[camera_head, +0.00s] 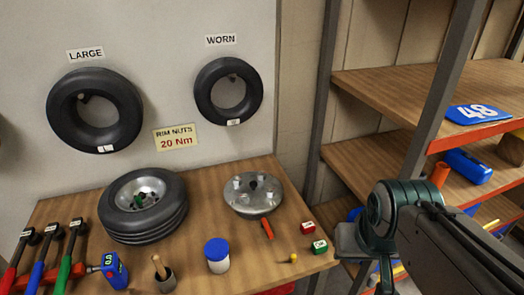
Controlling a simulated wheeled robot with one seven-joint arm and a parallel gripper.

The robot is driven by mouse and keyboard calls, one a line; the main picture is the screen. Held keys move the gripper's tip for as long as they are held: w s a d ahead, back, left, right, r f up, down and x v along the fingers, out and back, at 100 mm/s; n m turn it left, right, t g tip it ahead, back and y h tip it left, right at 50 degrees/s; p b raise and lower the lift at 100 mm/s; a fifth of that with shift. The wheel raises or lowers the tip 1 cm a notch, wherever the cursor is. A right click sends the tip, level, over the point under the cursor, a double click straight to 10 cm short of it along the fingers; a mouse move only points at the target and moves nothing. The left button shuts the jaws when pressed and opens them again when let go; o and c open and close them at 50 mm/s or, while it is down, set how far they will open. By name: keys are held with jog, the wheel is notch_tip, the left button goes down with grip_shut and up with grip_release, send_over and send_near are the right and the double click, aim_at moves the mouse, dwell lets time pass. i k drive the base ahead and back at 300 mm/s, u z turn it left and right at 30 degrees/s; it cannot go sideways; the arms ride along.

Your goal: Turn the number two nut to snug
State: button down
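A wheel (143,205) lies flat on the wooden bench, its black tyre around a silver rim (138,191). Small dark and green parts show at the rim's centre; I cannot tell separate nuts or which is number two. Three long tools with red (12,277), blue (39,275) and green (66,270) handles lie at the bench's left, with dark heads and white labels; their lower ends are cut off. My arm enters from the lower right. Its dark green end part (385,215) is right of the bench, away from the wheel. No fingertips can be made out.
A silver rim half (252,194), a blue-lidded jar (217,257), a brush in a cup (164,276), a blue gauge (113,271) and small red (307,227) and green (319,246) boxes occupy the bench. A sign (176,138) reads "RIM NUTS 20 Nm". Shelves (430,95) stand right.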

aim_at(245, 198)
jog(key=u, duration=0.55)
jog(key=k, duration=0.65)
jog(key=u, duration=0.65)
jog(key=i, duration=1.15)
jog(key=z, duration=0.8)
